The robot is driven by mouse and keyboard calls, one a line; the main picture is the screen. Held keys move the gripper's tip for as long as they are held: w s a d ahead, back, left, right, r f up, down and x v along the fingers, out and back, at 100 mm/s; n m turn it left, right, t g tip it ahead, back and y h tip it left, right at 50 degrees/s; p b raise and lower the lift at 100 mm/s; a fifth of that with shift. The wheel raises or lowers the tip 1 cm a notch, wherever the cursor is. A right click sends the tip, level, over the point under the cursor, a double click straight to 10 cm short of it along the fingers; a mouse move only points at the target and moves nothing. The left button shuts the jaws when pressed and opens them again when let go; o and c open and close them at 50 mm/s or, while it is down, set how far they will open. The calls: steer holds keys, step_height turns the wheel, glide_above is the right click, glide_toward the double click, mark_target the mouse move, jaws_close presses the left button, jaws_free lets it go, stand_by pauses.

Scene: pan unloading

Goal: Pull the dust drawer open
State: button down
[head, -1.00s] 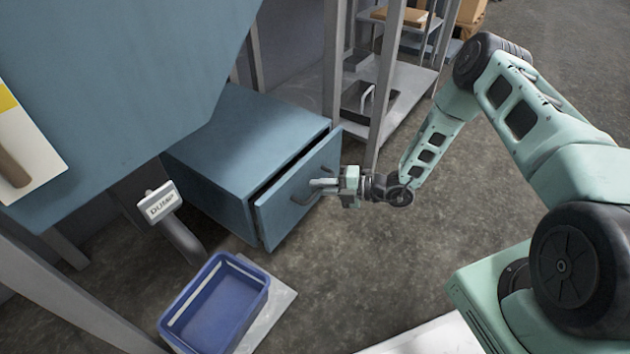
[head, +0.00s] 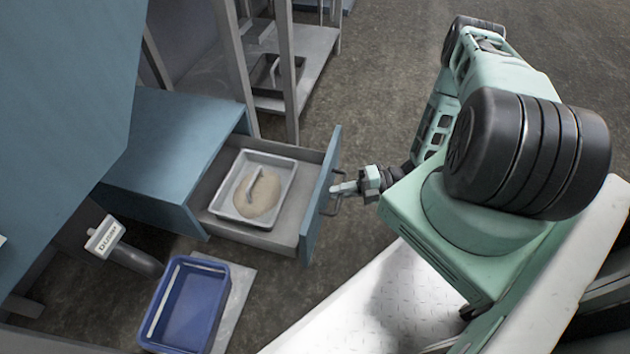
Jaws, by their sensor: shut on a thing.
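The dust drawer (head: 322,195) is pulled well out of the blue cabinet (head: 181,130). Its grey inside shows, with a light-coloured pan (head: 225,206) in it. A heap of tan dust (head: 255,198) lies in the pan, and the pan's handle stands up over the heap. My gripper (head: 344,190) is at the front of the drawer, shut on the drawer handle (head: 335,208). The fingertips partly hide the handle.
A blue bin (head: 181,308) sits on a pale plate on the floor in front of the cabinet. A lever labelled "DUMP" (head: 106,237) stands left of it. Grey shelving (head: 308,60) is behind the drawer. Floor is clear between bin and drawer.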

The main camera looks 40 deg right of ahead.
steer(key=s+d, duration=0.3)
steer(key=s, duration=0.2)
steer(key=shift+d, duration=0.35)
steer(key=c, duration=1.5)
jaws_free()
steer(key=shift+o, duration=0.2)
steer(key=p+v, duration=0.3)
steer(key=v, duration=1.4)
steer(key=shift+p, duration=0.35)
steer(key=shift+d+r, duration=0.15)
